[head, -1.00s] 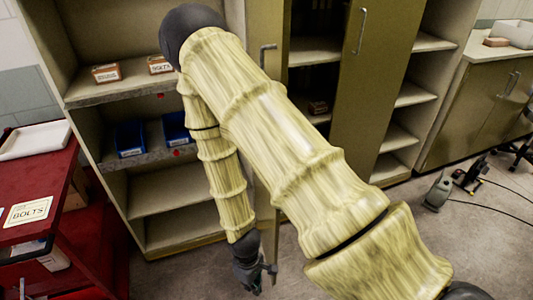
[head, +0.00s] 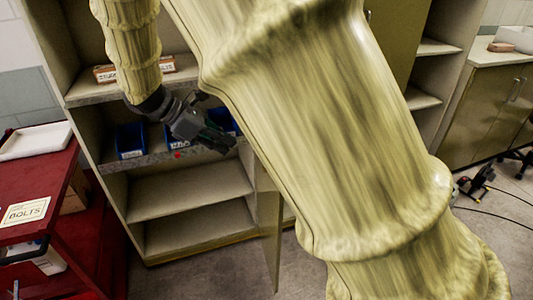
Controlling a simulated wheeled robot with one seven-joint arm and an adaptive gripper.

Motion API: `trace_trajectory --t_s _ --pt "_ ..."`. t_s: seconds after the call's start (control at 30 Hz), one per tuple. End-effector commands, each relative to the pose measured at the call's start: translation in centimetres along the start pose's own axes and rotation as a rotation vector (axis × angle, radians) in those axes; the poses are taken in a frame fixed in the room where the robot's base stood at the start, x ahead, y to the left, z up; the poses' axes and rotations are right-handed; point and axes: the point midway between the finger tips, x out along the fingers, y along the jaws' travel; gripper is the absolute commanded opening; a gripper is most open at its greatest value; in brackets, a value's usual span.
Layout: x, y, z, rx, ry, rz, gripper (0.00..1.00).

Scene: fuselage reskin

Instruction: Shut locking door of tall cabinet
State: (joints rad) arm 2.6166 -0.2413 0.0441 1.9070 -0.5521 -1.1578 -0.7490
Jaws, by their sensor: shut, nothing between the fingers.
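The tall olive cabinet (head: 250,215) stands ahead with its left bay of shelves uncovered. One door (head: 270,225) shows nearly edge-on as a narrow strip beside my arm, standing out from the cabinet. Another olive door (head: 405,35) shows in part to the right, above my arm. My arm hides most of both doors and the handle of the left one. My gripper (head: 222,143) is shut and empty, in front of the shelf with the blue bins, left of the narrow door. It appears apart from the door.
Blue bins (head: 130,141) and labelled boxes (head: 105,74) sit on the shelves. A red cart (head: 30,175) with a BOLTS label stands at the left. A counter (head: 495,90) is at the right, with cables on the floor. Grey floor (head: 205,275) is clear in front of the cabinet.

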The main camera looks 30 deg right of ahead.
Motion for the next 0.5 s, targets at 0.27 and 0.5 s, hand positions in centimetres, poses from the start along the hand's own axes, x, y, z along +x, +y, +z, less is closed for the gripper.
trace_trajectory --t_s 0.27,0.5 --pt "-0.2 0.1 1.6 -0.007 -0.035 0.002 0.0" --pt "3.4 0.1 1.7 -0.007 -0.033 0.0 0.0"
